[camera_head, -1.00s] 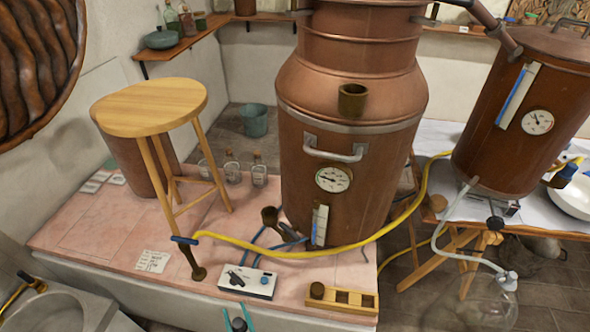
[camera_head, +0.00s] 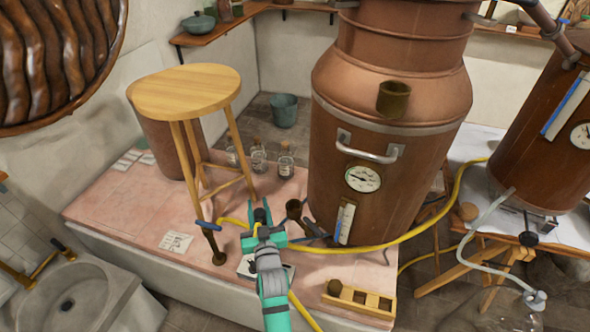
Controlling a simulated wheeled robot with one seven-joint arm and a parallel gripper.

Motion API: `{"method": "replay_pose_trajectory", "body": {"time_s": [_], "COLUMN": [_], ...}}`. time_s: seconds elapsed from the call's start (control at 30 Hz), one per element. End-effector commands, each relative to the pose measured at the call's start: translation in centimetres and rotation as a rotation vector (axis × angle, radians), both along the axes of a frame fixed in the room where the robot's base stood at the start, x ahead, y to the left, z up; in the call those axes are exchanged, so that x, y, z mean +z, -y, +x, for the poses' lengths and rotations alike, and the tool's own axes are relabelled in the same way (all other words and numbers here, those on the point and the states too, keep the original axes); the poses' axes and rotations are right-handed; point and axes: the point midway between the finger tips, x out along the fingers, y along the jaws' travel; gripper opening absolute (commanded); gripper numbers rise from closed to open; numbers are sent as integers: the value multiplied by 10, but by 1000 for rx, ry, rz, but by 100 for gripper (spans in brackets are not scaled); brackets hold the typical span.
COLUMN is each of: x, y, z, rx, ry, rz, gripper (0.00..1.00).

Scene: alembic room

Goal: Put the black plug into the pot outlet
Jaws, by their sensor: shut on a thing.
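My gripper (camera_head: 262,214) is shut on a small dark thing (camera_head: 261,215), which looks like the black plug, above the pink tiled platform. The fingers hide part of it. The big copper pot (camera_head: 400,180) stands to the right. A dark brown, open-ended outlet (camera_head: 294,208) sticks out low on its left front, just right of my gripper and apart from it. A second brown open-ended fitting (camera_head: 394,98) sits higher on the pot's shoulder. I cannot tell which is the pot outlet.
A yellow hose (camera_head: 400,238) runs behind my gripper and past the pot's foot. A white box (camera_head: 247,268) lies partly hidden under my arm. A wooden rack (camera_head: 376,302) stands at the platform's front edge. A wooden stool (camera_head: 190,90) is behind left; a stone sink (camera_head: 110,290) is front left.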

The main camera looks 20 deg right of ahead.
Motion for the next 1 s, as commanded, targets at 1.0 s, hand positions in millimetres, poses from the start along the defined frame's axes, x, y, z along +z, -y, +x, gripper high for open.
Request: {"method": "replay_pose_trajectory", "body": {"time_s": [1.0], "x": [95], "y": [116], "z": [2], "rx": [-180], "ry": [-17], "rz": [-18], "gripper": [0]}}
